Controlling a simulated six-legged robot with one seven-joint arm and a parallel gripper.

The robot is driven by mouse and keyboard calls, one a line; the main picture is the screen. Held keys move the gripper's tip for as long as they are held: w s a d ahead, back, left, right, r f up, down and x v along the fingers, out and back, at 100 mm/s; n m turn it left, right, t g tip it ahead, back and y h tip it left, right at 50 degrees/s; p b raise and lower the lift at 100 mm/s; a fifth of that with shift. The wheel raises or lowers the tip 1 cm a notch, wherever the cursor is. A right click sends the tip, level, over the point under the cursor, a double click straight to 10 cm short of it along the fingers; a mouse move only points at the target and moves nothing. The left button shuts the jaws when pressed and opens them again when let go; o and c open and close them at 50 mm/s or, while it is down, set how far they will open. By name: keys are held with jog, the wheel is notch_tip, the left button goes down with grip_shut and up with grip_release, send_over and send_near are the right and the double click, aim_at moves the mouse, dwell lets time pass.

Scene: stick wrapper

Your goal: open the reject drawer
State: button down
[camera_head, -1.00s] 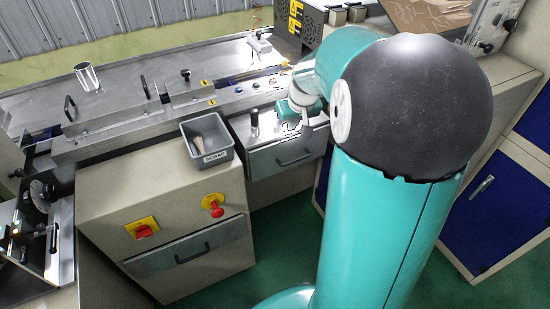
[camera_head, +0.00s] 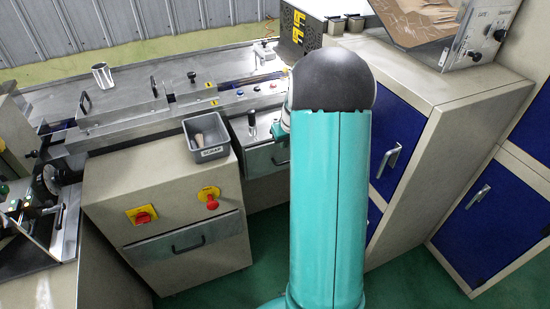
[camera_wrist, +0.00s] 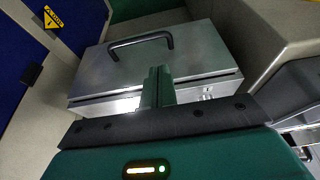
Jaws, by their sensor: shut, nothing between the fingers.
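A steel-fronted drawer with a black bar handle fills the middle of the wrist view (camera_wrist: 185,50). Its handle (camera_wrist: 140,42) lies beyond my fingertips. My gripper (camera_wrist: 158,72) is shut and empty, in front of the drawer's edge with a dark slit, apart from the handle in the picture. I cannot tell whether it touches the steel. In the head view the drawer (camera_head: 258,160) is under the machine deck, right of the cream cabinet, partly hidden by my arm. I see no label on it, and it looks shut or nearly so.
The cream cabinet has a second handled drawer (camera_head: 180,248), a red knob (camera_head: 209,197) and a red switch (camera_head: 143,215). A grey scrap bin (camera_head: 207,137) sits on top. Blue-doored cabinets (camera_head: 397,150) stand right of my arm. Green floor shows below.

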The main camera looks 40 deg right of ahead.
aim_at(281, 156)
jog(key=x, duration=1)
jog(key=shift+w+d+f, duration=0.1)
jog(key=shift+d, duration=0.05)
jog(key=shift+s, duration=0.5)
jog(key=s+a, duration=0.3)
jog(key=s, duration=0.8)
jog(key=shift+s+a, duration=0.35)
jog(key=shift+a, duration=0.05)
